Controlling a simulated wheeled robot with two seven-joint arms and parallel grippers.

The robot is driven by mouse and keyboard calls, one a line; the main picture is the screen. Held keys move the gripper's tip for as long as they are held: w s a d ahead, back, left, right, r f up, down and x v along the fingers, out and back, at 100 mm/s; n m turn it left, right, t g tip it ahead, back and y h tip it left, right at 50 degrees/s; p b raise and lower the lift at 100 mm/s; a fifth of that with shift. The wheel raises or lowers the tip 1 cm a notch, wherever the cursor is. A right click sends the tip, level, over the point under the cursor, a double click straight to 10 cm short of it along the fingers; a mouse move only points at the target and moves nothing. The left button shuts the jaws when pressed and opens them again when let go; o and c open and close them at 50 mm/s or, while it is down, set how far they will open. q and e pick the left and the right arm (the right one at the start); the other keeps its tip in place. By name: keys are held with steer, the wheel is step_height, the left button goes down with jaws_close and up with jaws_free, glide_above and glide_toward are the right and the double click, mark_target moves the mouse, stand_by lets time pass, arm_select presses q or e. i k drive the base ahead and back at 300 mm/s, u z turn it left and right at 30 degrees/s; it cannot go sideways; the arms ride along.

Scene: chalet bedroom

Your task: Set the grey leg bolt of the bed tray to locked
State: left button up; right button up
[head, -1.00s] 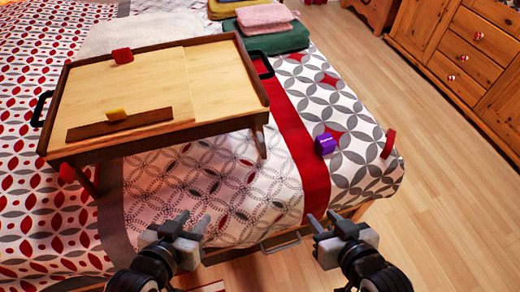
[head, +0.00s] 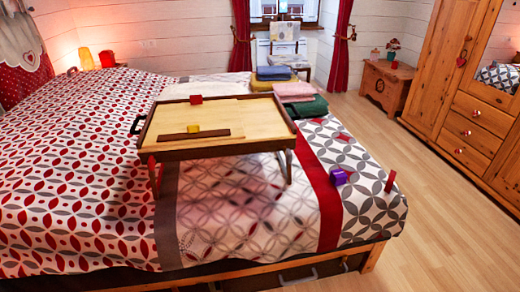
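The wooden bed tray (head: 255,114) stands on its legs on the bed, its dark rim around a light wood top. Its left front leg (head: 155,178) and right front leg (head: 286,167) are unfolded down to the bedspread. I cannot make out the grey leg bolt; it is hidden or too small to tell. A red block (head: 196,99) sits at the tray's back and a yellow block (head: 193,130) by a dark wooden strip (head: 208,136) on its top. A black handle (head: 137,124) is on the left side. Neither of my grippers is in view.
The patterned bed (head: 80,180) fills the left and middle. A purple cube (head: 338,177) and a red upright piece (head: 390,181) are on its right part. Folded towels (head: 305,106) lie behind the tray. The wooden floor (head: 450,230) at right is clear, up to a wardrobe (head: 470,140).

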mark_target(288, 154)
steer(key=u, duration=0.6)
steer(key=i, duration=0.75)
steer(key=u, duration=0.1)
